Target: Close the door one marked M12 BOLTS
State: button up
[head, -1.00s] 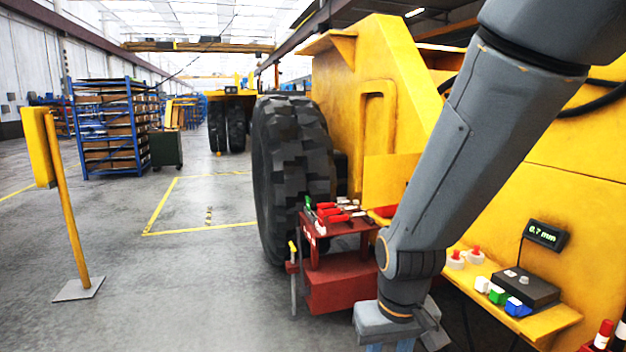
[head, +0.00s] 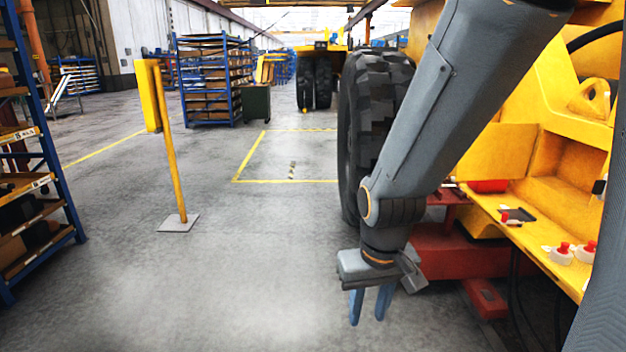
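I see no door that I can read as marked M12 BOLTS. My gripper (head: 368,314) hangs in the lower middle of the head view, pointing down, with its two blue fingers apart and nothing between them. It is above the grey floor, in front of the red cart, and touches nothing that I can see. Labels show on the shelf rack (head: 48,200) at the left edge, but they are too small to read.
A yellow post (head: 170,150) on a flat base stands left of centre. The yellow machine with its big tyre (head: 366,115) fills the right; its yellow ledge (head: 505,228) holds small red-and-white items. A red cart (head: 445,256) stands beside it.

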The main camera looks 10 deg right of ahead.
aim_at(502, 151)
jog(key=i, duration=3.65)
jog(key=z, duration=3.35)
